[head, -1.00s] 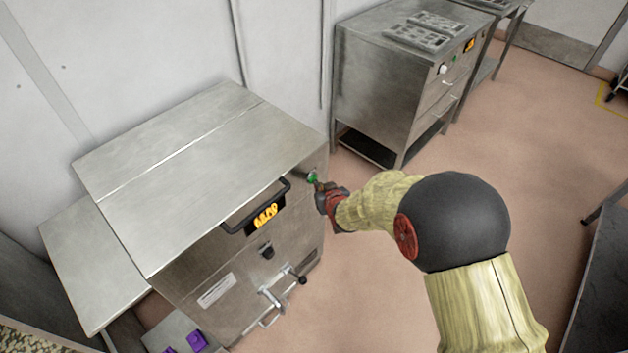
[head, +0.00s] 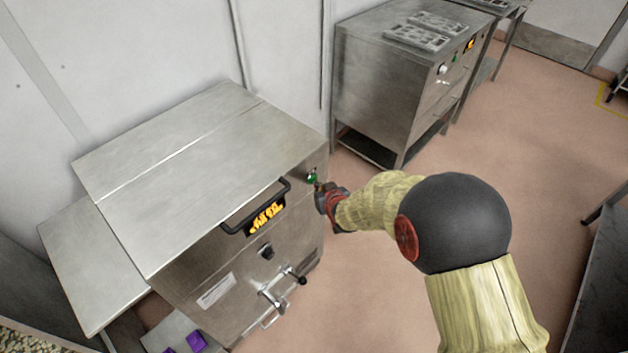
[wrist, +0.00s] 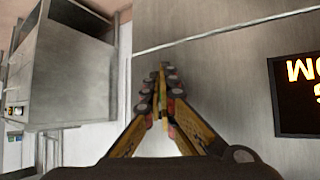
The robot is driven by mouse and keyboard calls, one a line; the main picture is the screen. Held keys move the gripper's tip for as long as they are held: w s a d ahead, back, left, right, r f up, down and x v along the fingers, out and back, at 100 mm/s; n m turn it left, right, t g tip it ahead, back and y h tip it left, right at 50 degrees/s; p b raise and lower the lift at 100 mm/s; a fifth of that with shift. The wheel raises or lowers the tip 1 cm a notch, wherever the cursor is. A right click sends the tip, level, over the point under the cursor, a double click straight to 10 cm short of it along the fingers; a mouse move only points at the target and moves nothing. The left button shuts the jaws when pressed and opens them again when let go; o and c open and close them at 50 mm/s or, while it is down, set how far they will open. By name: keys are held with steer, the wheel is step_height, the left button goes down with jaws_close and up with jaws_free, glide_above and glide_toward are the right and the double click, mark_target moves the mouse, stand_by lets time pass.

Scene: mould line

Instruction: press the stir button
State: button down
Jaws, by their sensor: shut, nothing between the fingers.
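The green stir button (head: 312,177) sits on the upper right of the front of a steel machine (head: 190,170). My gripper (head: 319,186) is shut and empty, with its tips at or very close to the button. I cannot tell whether they touch it. In the wrist view the shut fingers (wrist: 162,80) point at the steel front panel (wrist: 220,75), and they hide most of the button; a little green shows between them. The lit orange display (head: 267,217) is left of the button, and it also shows in the wrist view (wrist: 297,95).
A black handle (head: 256,207) stands out around the display. A dark knob (head: 265,250) and a valve lever (head: 280,290) are lower on the front. A second steel machine (head: 385,90) stands behind to the right. The floor (head: 400,290) between is clear.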

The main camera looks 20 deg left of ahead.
steer(key=shift+s+d, duration=0.25)
steer(key=shift+d, duration=0.3)
steer(key=d, duration=0.1)
steer(key=s+d, duration=0.1)
steer(key=d, duration=0.1)
steer(key=s+d+p, duration=0.1)
steer(key=shift+d, duration=0.3)
stand_by(0.8)
